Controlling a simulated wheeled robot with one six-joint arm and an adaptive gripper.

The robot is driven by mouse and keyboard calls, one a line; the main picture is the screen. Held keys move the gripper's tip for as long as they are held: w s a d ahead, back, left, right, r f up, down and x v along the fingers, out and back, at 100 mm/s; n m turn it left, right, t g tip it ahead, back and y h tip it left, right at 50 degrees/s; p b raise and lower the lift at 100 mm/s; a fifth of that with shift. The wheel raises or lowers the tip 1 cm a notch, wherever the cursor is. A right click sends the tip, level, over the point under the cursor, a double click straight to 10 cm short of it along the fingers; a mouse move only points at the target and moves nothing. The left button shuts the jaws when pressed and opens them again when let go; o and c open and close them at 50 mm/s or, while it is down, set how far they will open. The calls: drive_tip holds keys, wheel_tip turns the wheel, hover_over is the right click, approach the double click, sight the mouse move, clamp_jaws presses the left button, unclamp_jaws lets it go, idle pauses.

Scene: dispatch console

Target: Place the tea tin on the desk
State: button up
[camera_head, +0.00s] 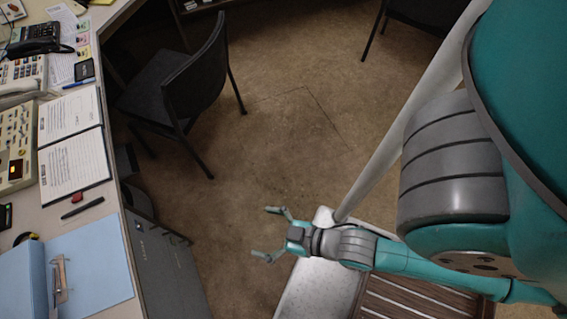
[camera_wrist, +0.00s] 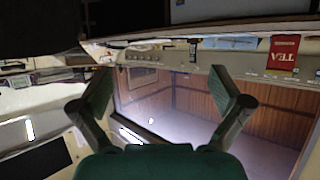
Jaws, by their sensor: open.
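The tea tin (camera_wrist: 283,52) is a red block with pale "TEA" lettering, which reads upside down at the upper right of the wrist view. I do not see it in the head view. My gripper (camera_head: 264,233) is open and empty over the floor, to the right of the desk (camera_head: 102,212). In the wrist view the two fingers of my gripper (camera_wrist: 165,95) are spread wide with nothing between them. The tin is apart from the gripper, beyond the right finger.
The desk holds an open notebook (camera_head: 75,145), a blue binder (camera_head: 95,262), a pen (camera_head: 83,208), a black phone (camera_head: 38,38) and a beige console (camera_head: 15,140). A black chair (camera_head: 190,85) stands beside the desk. Brown floor (camera_head: 270,130) is open in the middle.

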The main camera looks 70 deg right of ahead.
drive_tip(key=s+d+r+m+t+h, duration=0.1)
drive_tip(key=s+d+r, duration=0.2)
drive_tip(key=s+r, duration=0.4)
drive_tip(key=shift+s+r+m+t+h, duration=0.3)
drive_tip(key=shift+s+r+h, duration=0.1)
drive_tip(key=shift+s, duration=0.3)
drive_tip(key=shift+c, duration=0.2)
